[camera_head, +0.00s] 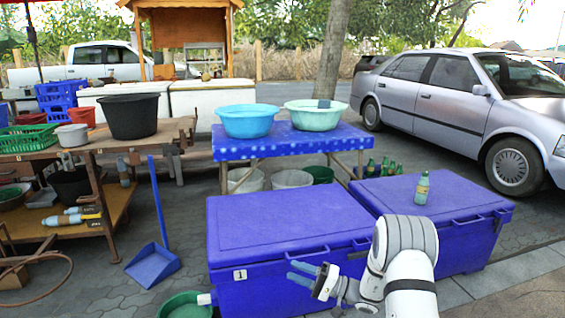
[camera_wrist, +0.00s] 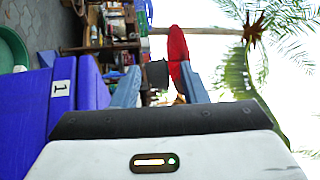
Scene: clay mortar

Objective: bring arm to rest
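My gripper (camera_head: 291,273) is in front of the left blue cooler box (camera_head: 285,222), beside its front wall, with its blue fingers pointing left. The two fingers are apart, with nothing seen held between them. In the wrist view my gripper (camera_wrist: 160,88) also shows open, and the picture is turned sideways. The left cooler box, marked "1", shows there at the left (camera_wrist: 30,110). My white arm comes up at the lower right of the head view and covers part of the cooler fronts.
A bottle (camera_head: 422,188) stands on the right cooler box (camera_head: 464,205). A blue table (camera_head: 290,141) behind holds a blue basin (camera_head: 248,121) and a pale green basin (camera_head: 314,117). A blue dustpan (camera_head: 153,266) and a green basin (camera_head: 185,306) are on the ground at left.

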